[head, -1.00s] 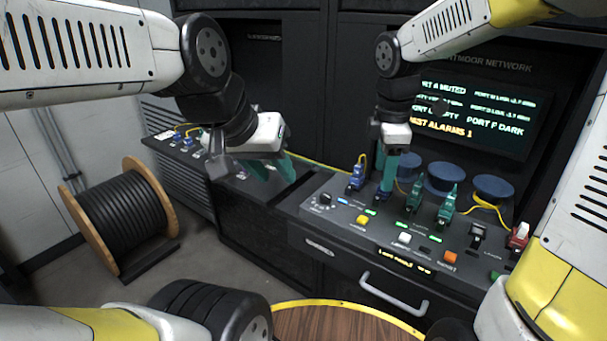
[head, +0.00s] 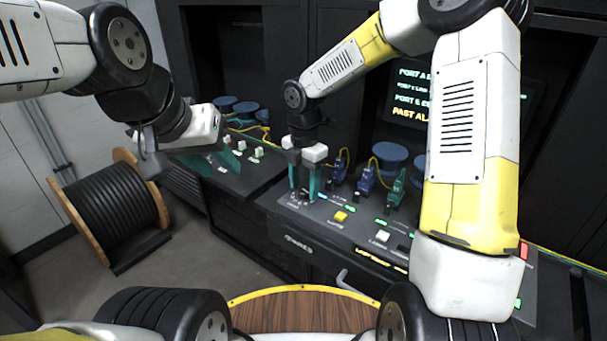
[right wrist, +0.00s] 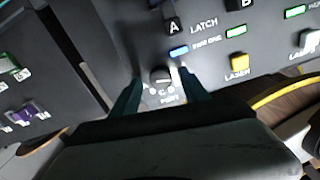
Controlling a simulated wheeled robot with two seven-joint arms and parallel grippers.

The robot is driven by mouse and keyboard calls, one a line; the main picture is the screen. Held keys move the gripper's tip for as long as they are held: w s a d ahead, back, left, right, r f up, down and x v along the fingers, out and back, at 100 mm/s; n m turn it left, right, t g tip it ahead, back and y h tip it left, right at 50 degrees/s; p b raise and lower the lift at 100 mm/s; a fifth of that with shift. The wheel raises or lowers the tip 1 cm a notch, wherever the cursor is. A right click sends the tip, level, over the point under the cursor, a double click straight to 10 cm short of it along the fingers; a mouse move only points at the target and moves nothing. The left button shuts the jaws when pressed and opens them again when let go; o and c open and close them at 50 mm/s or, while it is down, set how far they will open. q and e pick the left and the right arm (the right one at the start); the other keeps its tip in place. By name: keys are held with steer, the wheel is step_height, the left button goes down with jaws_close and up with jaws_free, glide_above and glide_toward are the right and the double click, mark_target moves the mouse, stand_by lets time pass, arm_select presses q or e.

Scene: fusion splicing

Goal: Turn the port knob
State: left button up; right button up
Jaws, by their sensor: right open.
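The port knob (right wrist: 161,76) is a small dark round knob with a pale mark, at the left end of the near console panel. My right gripper (right wrist: 158,88) is open, with one teal finger on each side of the knob; I cannot tell whether they touch it. In the head view my right gripper (head: 304,192) points down at the panel's left corner, and its fingers partly hide the knob. My left gripper (head: 222,164) hangs at the left near the farther console; its jaw opening is unclear.
Blue plugs (head: 365,179) and a teal plug (head: 396,190) stand right of my right gripper. A yellow button (head: 341,216) and a white button (head: 383,236) lie in front. A cable reel (head: 108,213) stands on the floor at left. A drawer handle (head: 352,283) sticks out below.

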steer(key=shift+f, duration=0.3)
jaws_close()
